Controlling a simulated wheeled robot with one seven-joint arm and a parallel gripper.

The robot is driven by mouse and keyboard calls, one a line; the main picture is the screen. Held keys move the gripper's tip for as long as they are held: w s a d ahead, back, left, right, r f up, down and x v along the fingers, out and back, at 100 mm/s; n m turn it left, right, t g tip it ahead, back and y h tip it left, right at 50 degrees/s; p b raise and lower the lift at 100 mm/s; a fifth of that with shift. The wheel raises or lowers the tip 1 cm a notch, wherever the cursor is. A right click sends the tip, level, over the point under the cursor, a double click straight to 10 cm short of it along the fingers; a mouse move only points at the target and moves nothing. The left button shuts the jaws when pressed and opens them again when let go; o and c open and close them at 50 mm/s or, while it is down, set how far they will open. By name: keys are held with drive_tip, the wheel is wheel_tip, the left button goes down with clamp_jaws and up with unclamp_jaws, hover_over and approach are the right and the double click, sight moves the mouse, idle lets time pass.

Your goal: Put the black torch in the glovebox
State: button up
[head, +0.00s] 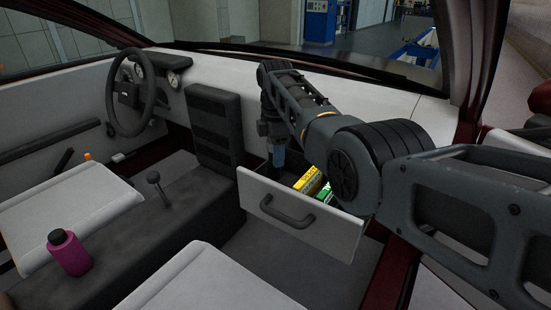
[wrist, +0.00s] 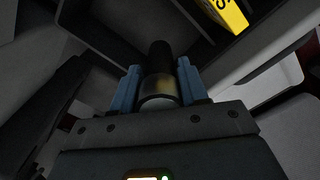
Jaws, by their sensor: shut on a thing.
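The black torch (wrist: 160,58) is between the two blue fingers of my gripper (wrist: 163,88) in the wrist view, with its pale lens end towards the camera. My gripper is shut on it. In the head view my gripper (head: 279,157) points down over the back left of the open glovebox (head: 330,232); I cannot make out the torch there. The glovebox is a pulled-out drawer with a pale front and a dark handle. In the wrist view the torch's far end points towards the dark glovebox interior; whether it touches anything there I cannot tell.
A yellow box (head: 308,181) and a green item (head: 326,192) lie in the right part of the glovebox. The yellow box also shows in the wrist view (wrist: 226,14). A magenta bottle (head: 69,254) stands on the centre console, near the gear lever (head: 157,184). A dark panel (head: 212,128) rises left of the glovebox.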

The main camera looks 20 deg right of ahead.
sight(275, 176)
drive_tip(key=shift+f+b, duration=3.15)
drive_tip(key=shift+f, duration=0.35)
drive_tip(key=shift+f+b, duration=0.35)
drive_tip(key=shift+f, duration=0.15)
drive_tip(key=o, duration=1.3)
drive_tip(key=shift+r+p, duration=0.8)
drive_tip(key=shift+r, duration=3.1)
